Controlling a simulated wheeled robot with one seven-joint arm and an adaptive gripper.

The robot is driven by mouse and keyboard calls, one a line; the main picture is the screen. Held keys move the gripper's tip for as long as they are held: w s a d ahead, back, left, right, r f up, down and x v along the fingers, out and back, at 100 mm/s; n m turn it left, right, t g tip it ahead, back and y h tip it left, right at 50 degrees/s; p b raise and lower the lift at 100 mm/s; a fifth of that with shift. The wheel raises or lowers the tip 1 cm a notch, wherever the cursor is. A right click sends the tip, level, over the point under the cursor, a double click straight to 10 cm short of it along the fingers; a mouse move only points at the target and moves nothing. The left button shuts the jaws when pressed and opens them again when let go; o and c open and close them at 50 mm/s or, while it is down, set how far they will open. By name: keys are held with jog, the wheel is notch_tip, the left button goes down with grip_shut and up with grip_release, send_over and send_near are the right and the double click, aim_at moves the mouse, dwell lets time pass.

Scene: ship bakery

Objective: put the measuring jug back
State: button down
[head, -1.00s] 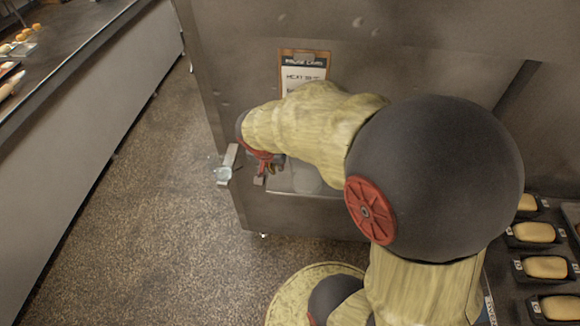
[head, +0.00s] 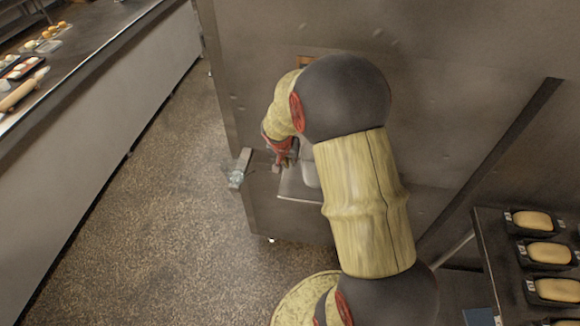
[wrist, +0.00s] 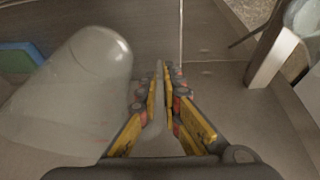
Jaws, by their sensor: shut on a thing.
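The measuring jug, a pale translucent round-ended vessel, fills the left of the wrist view (wrist: 75,88). In the head view it shows as a whitish shape (head: 309,174), partly behind my arm. My gripper (wrist: 162,88) is shut on a thin pale upright strip beside the jug body, apparently its handle. In the head view my gripper (head: 284,163) is at the small metal shelf (head: 297,193) on the cabinet front. The jug is at this shelf; whether it rests on it or hangs just above I cannot tell.
A metal bracket (head: 241,166) with a clear glass-like thing sticks out left of my gripper. A steel counter (head: 110,110) runs along the left, with open floor (head: 185,190) between. A rack with loaf tins (head: 533,221) stands at right.

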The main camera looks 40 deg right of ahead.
aim_at(290, 167)
jog(key=shift+f, duration=1.6)
jog(key=c, duration=2.1)
grip_release()
jog(key=shift+o, duration=0.6)
